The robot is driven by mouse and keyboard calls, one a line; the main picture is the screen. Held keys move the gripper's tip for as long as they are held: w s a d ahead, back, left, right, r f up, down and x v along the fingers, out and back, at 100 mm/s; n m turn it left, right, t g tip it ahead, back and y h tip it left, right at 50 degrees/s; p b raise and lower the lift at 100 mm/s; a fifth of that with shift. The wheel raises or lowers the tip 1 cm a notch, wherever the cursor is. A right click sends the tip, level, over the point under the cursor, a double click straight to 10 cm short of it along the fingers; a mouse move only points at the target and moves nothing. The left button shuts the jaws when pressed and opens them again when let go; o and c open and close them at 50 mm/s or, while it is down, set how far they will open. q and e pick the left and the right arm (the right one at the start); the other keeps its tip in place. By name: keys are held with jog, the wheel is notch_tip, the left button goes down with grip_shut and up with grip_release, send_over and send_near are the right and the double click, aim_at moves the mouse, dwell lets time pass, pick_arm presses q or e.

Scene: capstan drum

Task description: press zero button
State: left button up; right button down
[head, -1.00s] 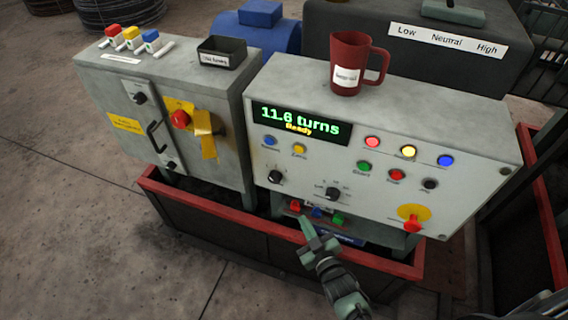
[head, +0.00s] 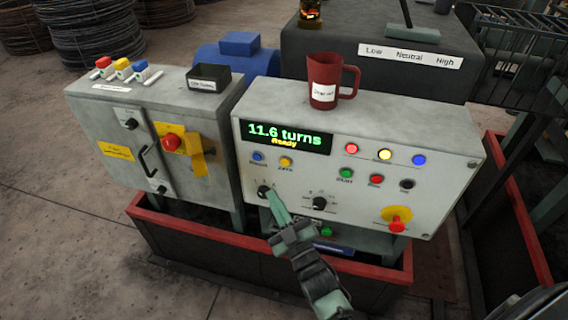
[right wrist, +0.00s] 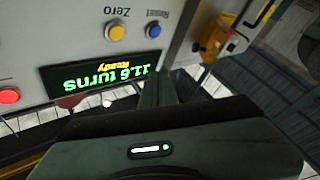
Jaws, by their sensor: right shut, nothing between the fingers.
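The zero button is a yellow round button (head: 285,162) under the display on the grey control panel (head: 440,190). It also shows in the right wrist view (right wrist: 116,33), with the label "Zero" beside it. The display (head: 288,137) reads 11.6 turns, Ready. My right gripper (head: 273,189) is shut and empty. Its tip is in front of the panel in the head view, just below the zero button and close to a black knob (head: 264,192). In the right wrist view the fingers (right wrist: 158,85) overlap the edge of the display. No contact with the button is visible. My left gripper is out of view.
A blue button (head: 258,156) sits left of the zero button. A red mug (head: 324,82) stands on the panel top. A red emergency button (head: 397,224) is at lower right. A grey cabinet (head: 100,115) stands at left. A red-rimmed trough (head: 190,228) runs below.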

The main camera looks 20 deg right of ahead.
aim_at(285, 162)
jog(key=shift+w+d, duration=0.1)
jog(key=w+d+b, duration=0.2)
jog(key=w+d, duration=0.2)
jog(key=w, duration=0.3)
jog(key=shift+d+b, duration=0.35)
jog(key=shift+w+d, duration=0.1)
dwell(1.8)
jog(key=shift+w+d, duration=0.15)
jog(key=shift+w, duration=0.15)
jog(key=shift+w+d+b, duration=0.25)
jog(key=shift+w+b, duration=0.05)
dwell(0.7)
dwell(0.3)
jog(key=shift+s+a+p, duration=0.3)
jog(key=shift+s+a, duration=0.2)
jog(key=shift+s, duration=0.2)
